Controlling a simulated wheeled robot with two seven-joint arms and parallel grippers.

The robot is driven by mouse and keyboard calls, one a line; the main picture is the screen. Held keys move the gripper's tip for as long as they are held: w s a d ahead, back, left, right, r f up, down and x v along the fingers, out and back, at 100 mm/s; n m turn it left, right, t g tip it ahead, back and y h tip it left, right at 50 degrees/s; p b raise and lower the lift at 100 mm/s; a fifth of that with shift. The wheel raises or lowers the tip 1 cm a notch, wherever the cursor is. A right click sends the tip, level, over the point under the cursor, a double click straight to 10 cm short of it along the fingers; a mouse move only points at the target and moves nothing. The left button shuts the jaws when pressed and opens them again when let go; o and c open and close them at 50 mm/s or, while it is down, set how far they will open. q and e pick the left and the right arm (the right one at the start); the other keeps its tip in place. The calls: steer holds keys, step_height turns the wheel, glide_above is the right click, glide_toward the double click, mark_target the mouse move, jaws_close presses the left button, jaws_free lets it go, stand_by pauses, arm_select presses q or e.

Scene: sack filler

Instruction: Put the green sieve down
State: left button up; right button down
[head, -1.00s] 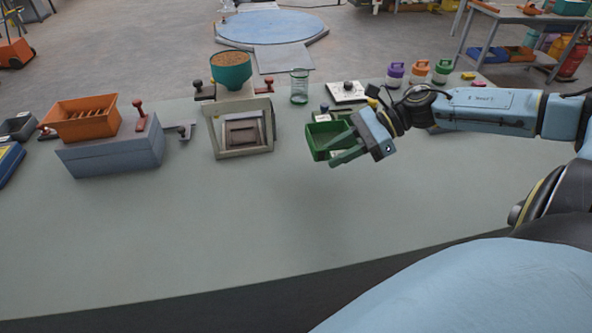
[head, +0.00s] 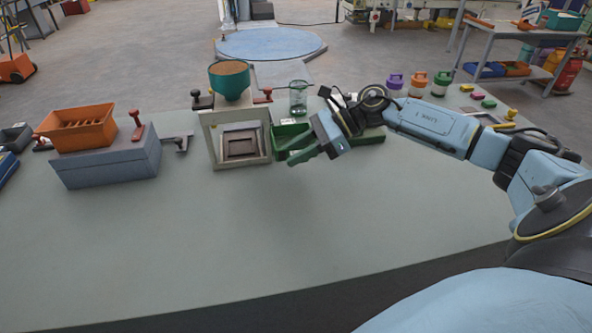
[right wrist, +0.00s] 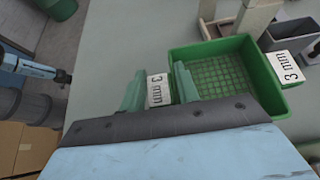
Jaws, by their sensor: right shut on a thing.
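The green sieve (head: 286,133) is a shallow open tray with a mesh bottom, just right of the cream filler machine (head: 210,152). In the right wrist view the sieve (right wrist: 222,55) fills the upper right, with white "3 mm" labels at two ends. My right gripper (head: 303,152) reaches in from the right. Its green fingers (right wrist: 158,90) are on either side of the sieve's near labelled tab and are shut on it. I cannot tell whether the sieve's underside touches the table. My left gripper is not in view.
A grey box (head: 108,165) carrying an orange tray (head: 78,130) stands at the left. A teal hopper (head: 230,82) tops the filler machine. Several coloured jars stand at the back right. The table's front (head: 250,240) is clear.

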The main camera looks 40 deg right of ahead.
step_height(320, 180, down, 6)
steer(key=shift+r, duration=0.25)
steer(key=shift+f, duration=0.25)
steer(key=c, duration=1)
jaws_free()
steer(key=shift+w+a, duration=0.1)
steer(key=shift+c, duration=0.2)
